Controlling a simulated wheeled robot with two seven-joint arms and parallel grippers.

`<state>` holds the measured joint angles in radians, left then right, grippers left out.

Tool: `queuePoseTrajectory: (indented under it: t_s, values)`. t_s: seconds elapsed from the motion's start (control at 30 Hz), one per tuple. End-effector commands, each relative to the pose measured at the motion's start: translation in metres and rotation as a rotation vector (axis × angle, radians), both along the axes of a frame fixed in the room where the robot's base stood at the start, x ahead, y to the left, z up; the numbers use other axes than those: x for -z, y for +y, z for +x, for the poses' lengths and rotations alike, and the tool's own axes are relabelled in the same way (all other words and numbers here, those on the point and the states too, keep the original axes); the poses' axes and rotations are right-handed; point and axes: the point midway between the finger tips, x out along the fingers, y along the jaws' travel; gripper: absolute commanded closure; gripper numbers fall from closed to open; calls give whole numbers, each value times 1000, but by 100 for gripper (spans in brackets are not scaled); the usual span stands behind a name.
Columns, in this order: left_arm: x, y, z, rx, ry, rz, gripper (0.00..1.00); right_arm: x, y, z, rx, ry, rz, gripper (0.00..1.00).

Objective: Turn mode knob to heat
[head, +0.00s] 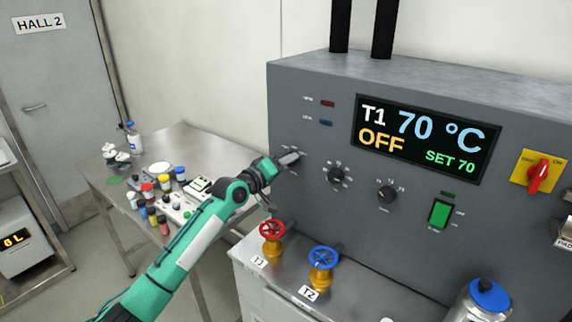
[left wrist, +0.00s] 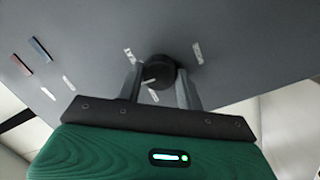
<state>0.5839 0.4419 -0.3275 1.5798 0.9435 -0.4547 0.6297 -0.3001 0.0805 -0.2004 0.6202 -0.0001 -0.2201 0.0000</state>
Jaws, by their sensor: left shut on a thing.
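The mode knob (left wrist: 163,68) is a round black knob on the grey control panel (head: 310,170), with small white labels around it. In the left wrist view its white pointer mark aims to the lower left. My left gripper (head: 288,158) reaches the panel's left side, and in the left wrist view the gripper (left wrist: 160,88) has one finger on each side of the knob, shut on it. In the head view the gripper hides most of the knob and its labels. The display (head: 427,138) reads T1 70 °C, OFF, SET 70. My right gripper is not in view.
Two more black knobs (head: 336,175) (head: 387,195) sit right of the gripper. A green switch (head: 440,213) and a red rotary switch (head: 540,176) are further right. Red (head: 272,230) and blue (head: 322,257) valve wheels stand below. A cluttered steel table (head: 112,220) stands left.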

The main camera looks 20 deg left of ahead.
Motion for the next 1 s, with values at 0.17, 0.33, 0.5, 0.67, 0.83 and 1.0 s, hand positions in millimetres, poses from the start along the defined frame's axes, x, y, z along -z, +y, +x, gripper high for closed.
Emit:
queuePoseTrajectory:
  t_s: [0.17,0.33,0.5,0.67,0.83,1.0]
  values:
    - [1,0,0,0,-31,87,86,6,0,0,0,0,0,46]
    - [1,0,0,0,-77,216,86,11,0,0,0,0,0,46]
    - [0,1,0,0,-131,362,86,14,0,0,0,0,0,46]
    - [-1,1,0,0,-178,494,86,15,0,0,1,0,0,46]
    - [-2,0,0,1,-222,615,86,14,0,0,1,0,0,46]
    - [-2,0,0,1,-254,706,86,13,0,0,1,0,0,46]
